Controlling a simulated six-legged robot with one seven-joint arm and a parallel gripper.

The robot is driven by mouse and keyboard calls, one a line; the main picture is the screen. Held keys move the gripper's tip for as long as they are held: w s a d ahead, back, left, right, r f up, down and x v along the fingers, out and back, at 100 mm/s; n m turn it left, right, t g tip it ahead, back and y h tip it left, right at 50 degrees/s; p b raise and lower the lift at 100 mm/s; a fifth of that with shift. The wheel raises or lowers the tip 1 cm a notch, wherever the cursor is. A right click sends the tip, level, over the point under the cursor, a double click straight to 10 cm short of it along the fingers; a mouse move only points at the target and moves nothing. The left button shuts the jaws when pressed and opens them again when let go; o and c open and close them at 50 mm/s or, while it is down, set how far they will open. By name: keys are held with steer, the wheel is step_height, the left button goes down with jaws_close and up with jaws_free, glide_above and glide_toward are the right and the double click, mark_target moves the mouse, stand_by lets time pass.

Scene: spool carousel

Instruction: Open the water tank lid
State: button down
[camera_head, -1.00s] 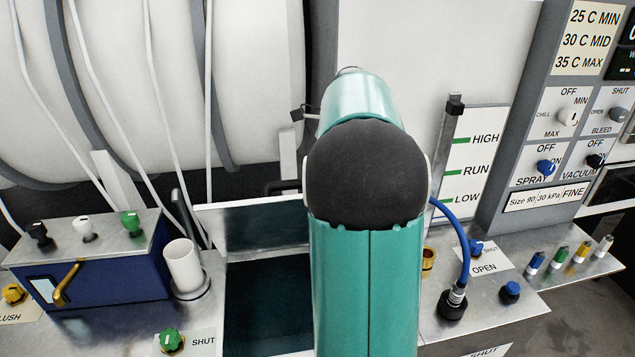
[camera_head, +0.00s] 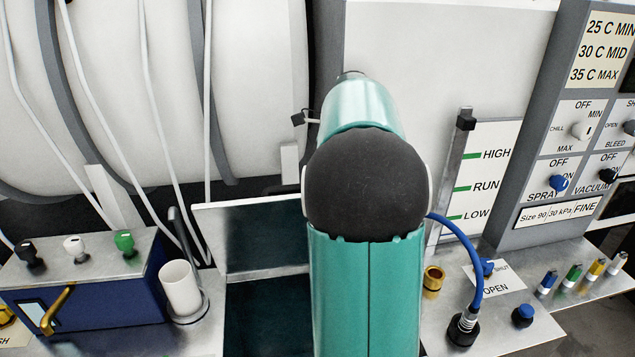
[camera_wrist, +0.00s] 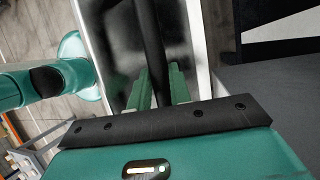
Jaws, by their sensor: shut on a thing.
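The water tank lid (camera_head: 250,240) is a flat metal panel, raised and standing steeply at the back of the tank. The tank opening (camera_head: 265,318) shows in front of it with a dark teal inside. My arm covers the right part of both in the head view and hides my gripper there. In the wrist view my gripper (camera_wrist: 158,90) has its green fingers closed on a dark bar, which seems to be the lid handle (camera_wrist: 149,40). A shiny metal surface, seemingly the lid (camera_wrist: 117,50), lies behind it.
Left of the tank stand a white cup (camera_head: 181,288) and a blue box (camera_head: 90,300) with knobs. To the right are a blue hose (camera_head: 474,260), a brass fitting (camera_head: 433,280), a level gauge (camera_head: 460,180) and a control panel (camera_head: 570,140). A large white drum (camera_head: 255,90) stands behind.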

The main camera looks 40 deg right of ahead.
steer(key=c, duration=1.3)
jaws_free()
steer(key=shift+s, duration=0.1)
steer(key=v, duration=0.7)
steer(key=shift+r, duration=0.25)
steer(key=shift+d, duration=0.1)
